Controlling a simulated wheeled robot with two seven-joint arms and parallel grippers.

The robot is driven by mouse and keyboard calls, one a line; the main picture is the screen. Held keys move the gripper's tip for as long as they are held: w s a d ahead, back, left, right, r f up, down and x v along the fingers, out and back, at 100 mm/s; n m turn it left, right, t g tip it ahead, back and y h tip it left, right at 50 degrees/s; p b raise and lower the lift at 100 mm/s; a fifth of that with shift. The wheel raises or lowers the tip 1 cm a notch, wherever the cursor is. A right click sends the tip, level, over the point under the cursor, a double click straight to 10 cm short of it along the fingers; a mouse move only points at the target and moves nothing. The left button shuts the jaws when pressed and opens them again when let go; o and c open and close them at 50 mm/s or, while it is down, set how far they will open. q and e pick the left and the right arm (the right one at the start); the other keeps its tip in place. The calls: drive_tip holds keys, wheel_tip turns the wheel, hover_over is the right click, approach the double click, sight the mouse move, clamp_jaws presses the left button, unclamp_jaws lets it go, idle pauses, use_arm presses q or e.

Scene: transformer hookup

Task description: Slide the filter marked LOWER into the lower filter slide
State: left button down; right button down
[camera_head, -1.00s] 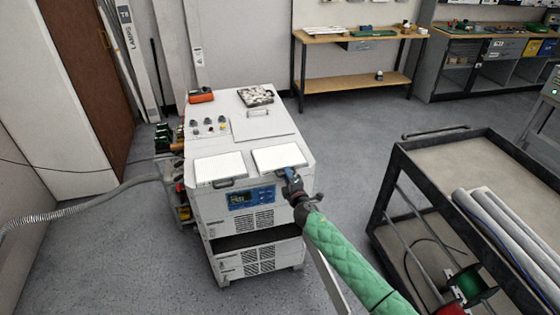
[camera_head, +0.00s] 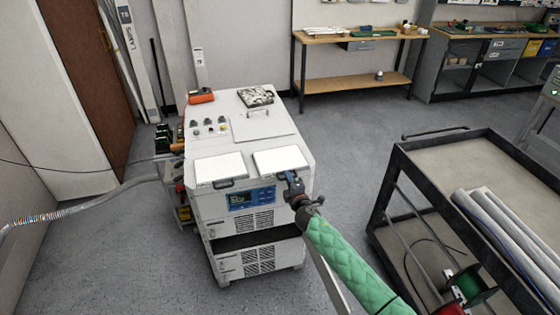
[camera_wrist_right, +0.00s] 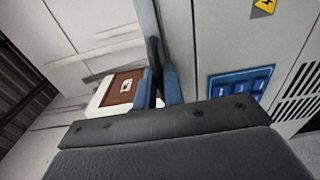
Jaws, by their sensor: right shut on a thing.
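Two white flat panels with dark front handles, which look like the filters, lie side by side on the front top of the white cabinet: the left panel (camera_head: 219,167) and the right panel (camera_head: 280,161). I cannot read any LOWER marking. My right gripper (camera_head: 291,177) is at the front edge of the right panel, shut on its dark handle. In the right wrist view the blue fingers (camera_wrist_right: 159,90) close around the black handle (camera_wrist_right: 154,55). A dark horizontal opening (camera_head: 255,240), possibly a filter slide, crosses the cabinet's lower front. My left gripper is out of view.
The white cabinet (camera_head: 262,110) carries a blue display panel (camera_head: 251,197) and vents on its front. A dark-framed cart (camera_head: 470,150) with grey rolls stands at right. A grey hose (camera_head: 90,205) runs in from the left. The floor between cabinet and cart is open.

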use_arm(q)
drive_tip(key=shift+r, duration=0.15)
use_arm(e)
drive_tip(key=shift+v, duration=1.1)
drive_tip(key=c, duration=1.4)
unclamp_jaws()
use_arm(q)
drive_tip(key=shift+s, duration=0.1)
use_arm(e)
drive_tip(key=shift+o, duration=0.4)
use_arm(q)
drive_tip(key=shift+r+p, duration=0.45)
drive_tip(key=shift+p, duration=0.15)
use_arm(e)
drive_tip(key=v, duration=0.7)
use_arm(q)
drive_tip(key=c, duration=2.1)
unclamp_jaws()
